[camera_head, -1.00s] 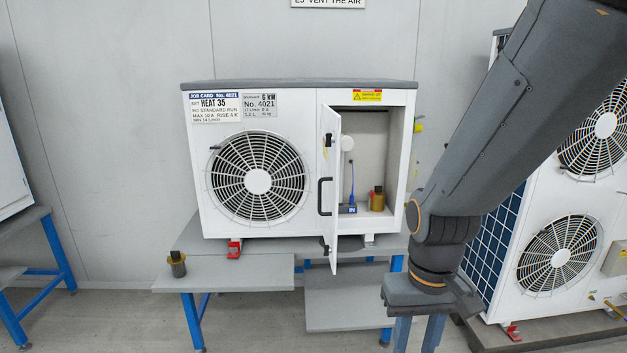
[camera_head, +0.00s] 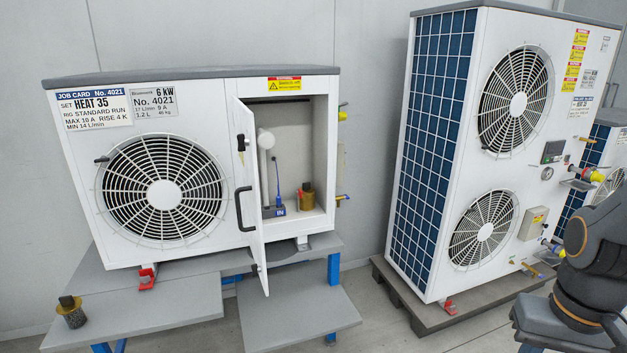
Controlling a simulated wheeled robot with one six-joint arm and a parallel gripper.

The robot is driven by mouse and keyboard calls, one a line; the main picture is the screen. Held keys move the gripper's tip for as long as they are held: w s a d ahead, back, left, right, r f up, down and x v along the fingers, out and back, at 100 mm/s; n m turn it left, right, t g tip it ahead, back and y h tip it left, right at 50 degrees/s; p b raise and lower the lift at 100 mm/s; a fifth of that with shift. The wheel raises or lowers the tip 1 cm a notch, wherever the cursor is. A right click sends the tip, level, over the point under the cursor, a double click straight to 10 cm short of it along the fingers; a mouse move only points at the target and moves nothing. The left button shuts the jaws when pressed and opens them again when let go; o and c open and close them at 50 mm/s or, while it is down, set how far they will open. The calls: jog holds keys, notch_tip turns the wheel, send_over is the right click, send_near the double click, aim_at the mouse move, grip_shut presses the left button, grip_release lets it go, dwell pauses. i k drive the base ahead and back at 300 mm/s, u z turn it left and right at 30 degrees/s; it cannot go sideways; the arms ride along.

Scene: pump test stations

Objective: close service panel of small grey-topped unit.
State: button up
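The small grey-topped unit (camera_head: 205,250) stands on a grey bench at the left of the head view. Its white service panel (camera_head: 248,190) is hinged on the left of the compartment opening and stands swung open toward me. A black handle (camera_head: 241,208) is on the panel. Inside the open compartment (camera_head: 300,148) are a white cylinder, a blue part and a brass-coloured part with a black top. My arm is at the lower right edge, well apart from the panel. My gripper's fingertips are outside the frame.
A tall twin-fan unit (camera_head: 421,130) stands on a dark pallet (camera_head: 385,266) at the right. A grey lower shelf (camera_head: 297,310) juts out below the panel. A brass-coloured part with a black top (camera_head: 71,313) sits at the bench's left. Floor shows between bench and pallet.

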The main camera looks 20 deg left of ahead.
aim_at(243, 118)
jog(key=z, duration=0.1)
jog(key=k, duration=0.45)
jog(key=u, duration=1.45)
